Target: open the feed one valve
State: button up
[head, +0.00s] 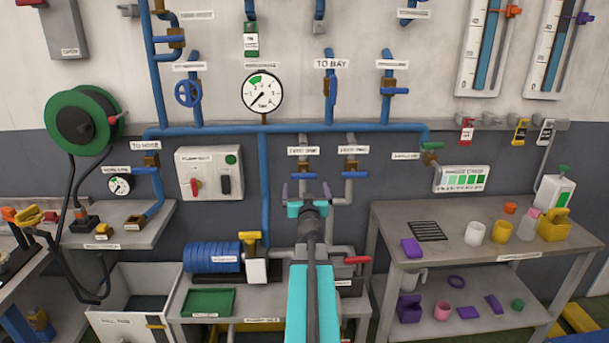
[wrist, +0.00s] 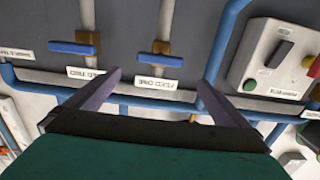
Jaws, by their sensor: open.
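The feed one valve has a blue bar handle (head: 303,176) set crosswise on a brass body, on a grey pipe below its label (head: 303,150) in the head view. In the wrist view, which is upside down, its handle (wrist: 160,60) and brass body lie between my fingertips in the picture, with the FEED ONE label (wrist: 155,84) beside it. My gripper (head: 313,190) is open and empty, just in front of and below the valve. Its two fingers (wrist: 165,68) stand wide apart in the wrist view; I see no contact with the handle. My arm hides part of the pipe below.
The feed two valve (head: 355,174), with a like handle, is close on the right; it shows left in the wrist view (wrist: 72,48). A blue pipe (head: 265,190) runs down on the left. A power box (head: 209,173) and a blue motor (head: 213,256) are left. A shelf table (head: 490,262) stands right.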

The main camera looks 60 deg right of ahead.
aim_at(304, 175)
jog(key=shift+x, duration=6.1)
